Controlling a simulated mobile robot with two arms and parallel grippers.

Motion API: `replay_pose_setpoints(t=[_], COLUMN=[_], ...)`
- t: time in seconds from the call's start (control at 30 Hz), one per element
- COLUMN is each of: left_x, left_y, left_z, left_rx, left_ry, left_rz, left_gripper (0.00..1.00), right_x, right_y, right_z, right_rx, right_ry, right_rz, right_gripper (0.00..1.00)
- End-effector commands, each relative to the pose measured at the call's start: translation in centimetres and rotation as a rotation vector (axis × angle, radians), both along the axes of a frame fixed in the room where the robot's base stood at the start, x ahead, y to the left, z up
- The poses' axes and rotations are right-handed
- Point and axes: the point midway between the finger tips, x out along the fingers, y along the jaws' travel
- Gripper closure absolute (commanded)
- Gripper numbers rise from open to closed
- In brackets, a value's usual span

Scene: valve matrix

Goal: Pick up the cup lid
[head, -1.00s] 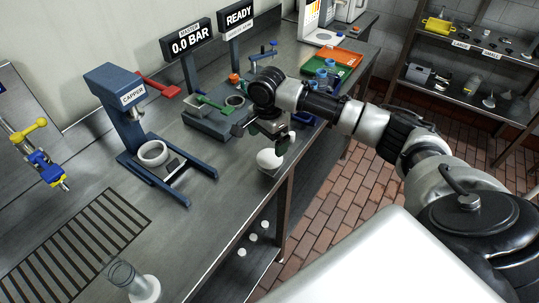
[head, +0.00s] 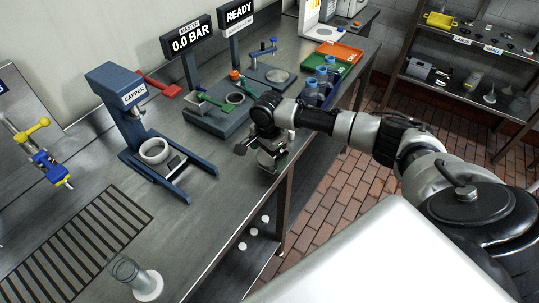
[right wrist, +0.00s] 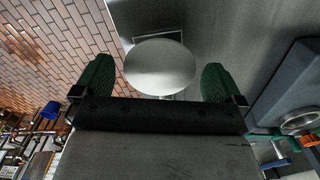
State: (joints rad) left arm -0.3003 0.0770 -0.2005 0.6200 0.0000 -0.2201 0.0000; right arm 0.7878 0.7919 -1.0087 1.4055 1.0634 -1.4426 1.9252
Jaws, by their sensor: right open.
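The cup lid is a pale round disc (right wrist: 160,66) on a small square stand at the bench edge. In the head view my right gripper (head: 266,156) is over this spot and mostly hides the lid. In the right wrist view its two green-padded fingers (right wrist: 157,82) are open, one on each side of the lid, with gaps between. It holds nothing. My left gripper is not in view.
A blue capper (head: 128,112) with a white ring stands left of my right gripper. A blue-grey fixture (head: 215,118) with a green handle is behind it. A clear cup (head: 126,270) stands at the front left. Brick floor (head: 325,205) lies beyond the bench edge.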

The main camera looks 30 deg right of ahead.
Motion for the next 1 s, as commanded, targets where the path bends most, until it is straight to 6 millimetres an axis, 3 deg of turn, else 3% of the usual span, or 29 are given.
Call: replay_pose_setpoints(t=[0.87, 1.0], left_x=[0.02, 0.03], left_y=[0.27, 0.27], left_z=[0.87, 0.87], left_rx=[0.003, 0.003], left_ry=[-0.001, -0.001], left_rz=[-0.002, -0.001], left_gripper=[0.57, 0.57], right_x=[0.00, -0.01], right_y=[0.02, 0.01], right_z=[-0.48, -0.48], right_rx=[0.000, 0.000], right_ry=[0.000, 0.000], right_rz=[0.001, 0.000], right_gripper=[0.00, 0.20])
